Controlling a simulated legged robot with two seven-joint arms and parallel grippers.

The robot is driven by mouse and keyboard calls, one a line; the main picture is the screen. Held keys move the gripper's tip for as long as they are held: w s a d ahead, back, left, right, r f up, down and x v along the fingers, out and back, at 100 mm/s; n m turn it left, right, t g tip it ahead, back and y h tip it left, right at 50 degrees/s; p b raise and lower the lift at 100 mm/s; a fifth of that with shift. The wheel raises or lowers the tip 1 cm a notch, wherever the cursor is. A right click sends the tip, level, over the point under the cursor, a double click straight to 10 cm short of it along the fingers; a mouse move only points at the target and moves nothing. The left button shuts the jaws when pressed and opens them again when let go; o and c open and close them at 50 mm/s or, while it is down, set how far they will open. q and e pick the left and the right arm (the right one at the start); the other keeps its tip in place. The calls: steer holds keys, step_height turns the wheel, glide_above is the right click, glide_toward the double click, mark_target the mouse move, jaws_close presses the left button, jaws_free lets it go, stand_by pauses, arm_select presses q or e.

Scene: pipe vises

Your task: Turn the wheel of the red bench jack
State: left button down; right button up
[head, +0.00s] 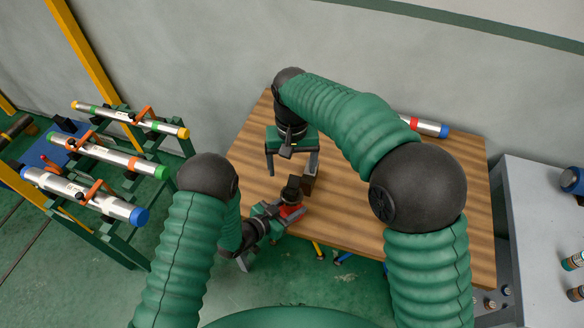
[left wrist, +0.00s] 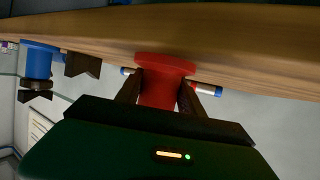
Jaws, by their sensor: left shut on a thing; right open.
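The red bench jack (head: 291,211) is at the near left edge of the wooden table, partly covered by my left gripper. In the left wrist view its red body (left wrist: 163,82) sits between my two dark fingers, close under the wooden edge. My left gripper (head: 284,205) is shut on this red part. I cannot make out the wheel as a separate shape. My right gripper (head: 292,168) is open and empty, fingers pointing down, above the table and behind the jack. A dark block (head: 307,183) is beside the jack.
The wooden table (head: 455,220) is mostly clear. A silver pipe (head: 424,125) lies at its back. A blue jack (left wrist: 38,60) shows in the left wrist view. A green rack (head: 128,240) with several pipes stands left; a grey bench (head: 540,230) stands right.

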mark_target(290, 189)
steer(key=n, duration=0.6)
steer(key=shift+s+f, duration=0.15)
steer(key=shift+f, duration=0.05)
steer(key=n, duration=0.6)
steer(key=shift+s+f+n, duration=0.1)
steer(key=shift+n, duration=0.3)
steer(key=n, duration=0.6)
steer(key=shift+a, duration=0.1)
steer(key=n, duration=0.6)
steer(key=shift+a+r, duration=0.1)
steer(key=shift+r, duration=0.15)
steer(key=shift+f, duration=0.2)
step_height(290, 189, down, 12)
steer(key=shift+r, duration=0.15)
